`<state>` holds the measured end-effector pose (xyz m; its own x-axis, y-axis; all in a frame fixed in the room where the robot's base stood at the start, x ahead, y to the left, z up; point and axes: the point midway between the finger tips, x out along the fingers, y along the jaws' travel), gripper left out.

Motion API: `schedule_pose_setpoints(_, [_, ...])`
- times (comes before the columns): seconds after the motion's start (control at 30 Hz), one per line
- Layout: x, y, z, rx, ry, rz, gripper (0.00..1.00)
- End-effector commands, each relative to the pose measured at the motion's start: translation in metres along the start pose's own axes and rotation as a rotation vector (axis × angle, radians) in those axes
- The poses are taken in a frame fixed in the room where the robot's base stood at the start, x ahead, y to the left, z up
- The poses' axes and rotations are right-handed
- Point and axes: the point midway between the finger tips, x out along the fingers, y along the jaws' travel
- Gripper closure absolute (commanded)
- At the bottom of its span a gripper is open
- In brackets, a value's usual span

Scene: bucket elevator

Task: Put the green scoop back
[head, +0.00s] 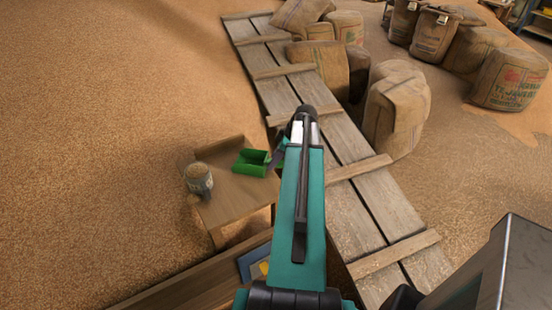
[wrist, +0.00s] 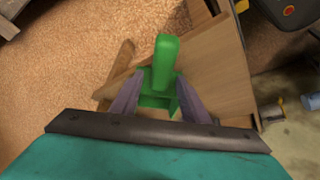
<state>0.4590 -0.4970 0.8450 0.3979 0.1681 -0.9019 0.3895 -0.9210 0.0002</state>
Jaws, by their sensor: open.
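The green scoop (head: 250,163) sits at the edge of a small wooden stand (head: 232,196), beside the plank walkway. In the wrist view the scoop (wrist: 166,58) has its handle pointing up the picture and its body lower down. My gripper (wrist: 160,78) is open, with one grey finger on each side of the scoop. I cannot tell whether either finger touches it. In the head view my teal arm hides part of the gripper (head: 278,153), close to the right of the scoop.
A plank walkway (head: 345,150) crosses the grain heap (head: 100,140). Burlap sacks (head: 397,108) stand along its right side.

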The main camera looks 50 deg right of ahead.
Motion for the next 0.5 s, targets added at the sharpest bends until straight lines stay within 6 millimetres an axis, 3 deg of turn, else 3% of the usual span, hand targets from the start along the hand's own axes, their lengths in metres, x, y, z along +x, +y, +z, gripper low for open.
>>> schedule_pose_setpoints(0.27, [-0.005,0.0,0.0,0.0,0.0,0.0,0.58])
schedule_pose_setpoints(0.5, [-0.024,0.0,0.0,0.0,0.0,0.001,0.58])
